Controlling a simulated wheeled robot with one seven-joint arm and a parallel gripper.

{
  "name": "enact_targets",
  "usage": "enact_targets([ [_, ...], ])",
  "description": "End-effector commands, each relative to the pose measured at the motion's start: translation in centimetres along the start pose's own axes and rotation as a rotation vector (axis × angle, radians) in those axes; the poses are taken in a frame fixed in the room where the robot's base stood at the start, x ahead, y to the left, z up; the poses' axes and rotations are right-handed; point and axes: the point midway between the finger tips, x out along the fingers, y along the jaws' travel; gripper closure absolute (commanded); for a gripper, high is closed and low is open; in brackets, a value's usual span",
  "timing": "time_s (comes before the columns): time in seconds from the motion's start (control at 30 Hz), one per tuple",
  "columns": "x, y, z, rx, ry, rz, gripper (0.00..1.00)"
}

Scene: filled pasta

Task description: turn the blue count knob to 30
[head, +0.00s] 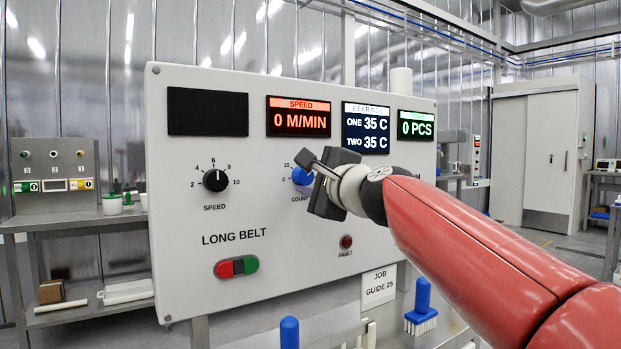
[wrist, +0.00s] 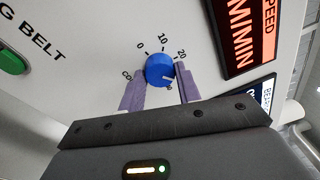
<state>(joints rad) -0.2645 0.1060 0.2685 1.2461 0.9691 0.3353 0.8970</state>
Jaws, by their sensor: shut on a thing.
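The blue count knob (head: 301,176) is on the white panel, right of the black speed knob. In the head view my gripper (head: 312,168) covers its right part, and only the 10 and 0 marks show. In the wrist view the blue knob (wrist: 159,67) sits between the two purple-grey fingers of my gripper (wrist: 160,75), which is shut on it. The 0, 10 and 20 marks show around it. A pale pointer line on the knob faces its lower right, past the 20 mark. The number it faces is too small and partly hidden to read.
The panel (head: 180,290) also has a black speed knob (head: 215,180), a red-green switch (head: 236,267) and a red fault lamp (head: 347,241). Displays read 0 M/MIN (head: 298,117) and 0 PCS (head: 415,125). A JOB GUIDE 25 card (head: 379,287) hangs below.

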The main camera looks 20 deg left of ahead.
Motion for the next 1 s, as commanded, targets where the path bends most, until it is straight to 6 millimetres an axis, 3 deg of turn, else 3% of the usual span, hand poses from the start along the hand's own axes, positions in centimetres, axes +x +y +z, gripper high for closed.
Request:
enact_targets([
  [0.27, 0.0, 0.2, -0.1, 0.000, 0.001, 0.003, 0.90],
  [0.3, 0.0, 0.2, -0.1, 0.000, 0.001, 0.003, 0.64],
  [0.47, 0.0, 0.1, -0.1, 0.000, 0.001, 0.002, 0.45],
  [0.77, -0.2, 0.1, -0.1, -0.001, 0.001, 0.000, 0.45],
  [1.0, -3.7, 0.3, -0.2, -0.003, 0.002, -0.001, 0.45],
])
